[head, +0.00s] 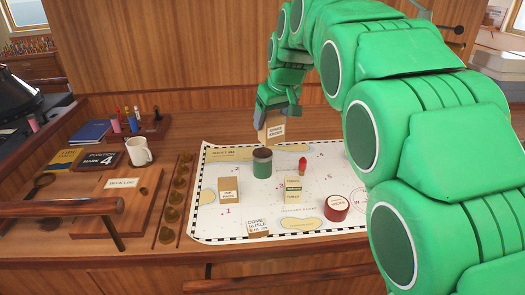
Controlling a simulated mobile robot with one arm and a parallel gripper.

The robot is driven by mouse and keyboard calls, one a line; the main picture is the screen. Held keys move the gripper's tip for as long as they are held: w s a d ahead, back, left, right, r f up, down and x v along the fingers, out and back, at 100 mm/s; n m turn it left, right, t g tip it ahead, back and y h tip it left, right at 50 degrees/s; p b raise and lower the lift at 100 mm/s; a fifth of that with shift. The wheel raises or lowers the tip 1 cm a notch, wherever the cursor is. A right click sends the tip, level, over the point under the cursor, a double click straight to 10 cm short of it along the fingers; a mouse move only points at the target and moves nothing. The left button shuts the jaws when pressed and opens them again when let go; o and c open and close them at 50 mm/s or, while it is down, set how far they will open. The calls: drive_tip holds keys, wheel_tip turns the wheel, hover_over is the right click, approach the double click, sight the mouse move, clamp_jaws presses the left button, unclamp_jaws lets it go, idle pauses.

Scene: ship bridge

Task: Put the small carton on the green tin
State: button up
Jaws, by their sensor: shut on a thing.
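A small carton (275,132) with a pale label hangs in my gripper (277,108), which is shut on it above the back part of the chart. The carton is slightly tilted. The green tin (262,170) stands upright on the chart with a dark brown top. The carton is above and slightly right of the tin in the picture, apart from it. The gripper's fingertips are small and partly hidden by the carton.
The chart (325,215) also bears a tan box (229,190), a yellowish labelled box (294,189), a red pin-shaped piece (302,165), a red round tin (336,208) and a small card box (258,227). A white mug (138,150) and books stand left. My arm hides the right side.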

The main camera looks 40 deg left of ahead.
drive_tip(key=w+a+f, duration=0.8)
drive_tip(key=a+f, duration=0.1)
drive_tip(key=a, duration=0.1)
drive_tip(key=shift+w+a, duration=0.15)
drive_tip(key=shift+w, duration=0.25)
idle(0.4)
drive_tip(key=shift+f, duration=0.25)
drive_tip(key=shift+w+a+f, duration=0.15)
drive_tip(key=shift+f, duration=1.55)
drive_tip(key=shift+f, duration=0.15)
drive_tip(key=o, duration=1.1)
